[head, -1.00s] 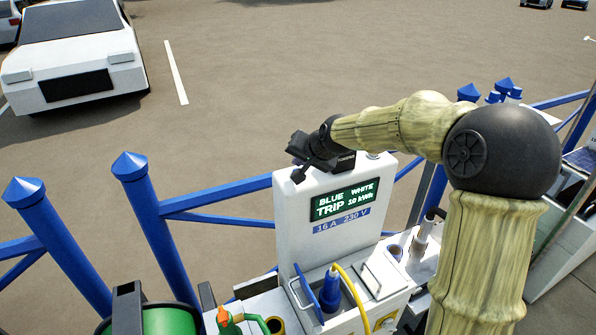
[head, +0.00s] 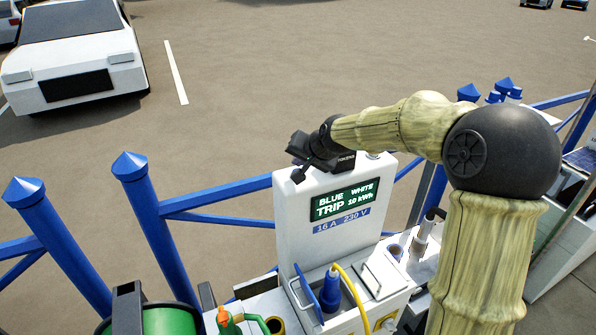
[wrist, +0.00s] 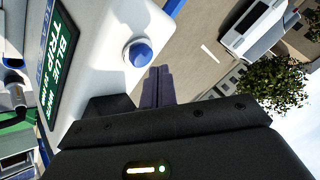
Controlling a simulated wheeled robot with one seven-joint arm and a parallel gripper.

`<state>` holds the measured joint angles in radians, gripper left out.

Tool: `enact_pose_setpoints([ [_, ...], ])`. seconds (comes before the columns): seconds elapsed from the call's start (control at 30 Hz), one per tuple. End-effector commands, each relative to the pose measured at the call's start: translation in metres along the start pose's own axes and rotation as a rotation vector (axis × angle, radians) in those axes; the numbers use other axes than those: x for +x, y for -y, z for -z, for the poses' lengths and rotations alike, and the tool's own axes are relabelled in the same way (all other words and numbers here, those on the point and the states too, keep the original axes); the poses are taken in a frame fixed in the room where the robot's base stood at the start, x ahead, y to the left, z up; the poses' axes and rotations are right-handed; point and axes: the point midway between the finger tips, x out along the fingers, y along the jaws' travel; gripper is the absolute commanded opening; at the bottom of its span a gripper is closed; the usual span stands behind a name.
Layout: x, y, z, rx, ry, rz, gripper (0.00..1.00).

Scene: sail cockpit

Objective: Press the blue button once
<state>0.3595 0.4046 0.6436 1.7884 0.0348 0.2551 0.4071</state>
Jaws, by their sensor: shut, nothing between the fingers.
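The blue button (wrist: 140,53) shows in the wrist view as a blue cap in a white ring on top of the white power pedestal (wrist: 105,60). In the head view the button is hidden behind my gripper (head: 298,174), which is over the pedestal's top left edge (head: 284,180). In the wrist view my fingers (wrist: 158,88) are together and empty, just beside the button. I cannot tell whether the tips touch it. The pedestal's screen (head: 345,200) reads "BLUE WHITE TRIP 10 kWh".
A second, pale button (head: 373,156) is on the pedestal's top at the right. A blue plug with a yellow cable (head: 330,288) is in the lower front. Blue railings (head: 230,190) run behind. A green hose reel (head: 170,320) is at lower left.

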Motion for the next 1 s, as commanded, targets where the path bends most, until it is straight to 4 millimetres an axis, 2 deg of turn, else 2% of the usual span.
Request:
enact_pose_setpoints([
  [1.0, 0.0076, -0.0059, -0.0056, 0.0, 0.0, 0.0, 0.0],
])
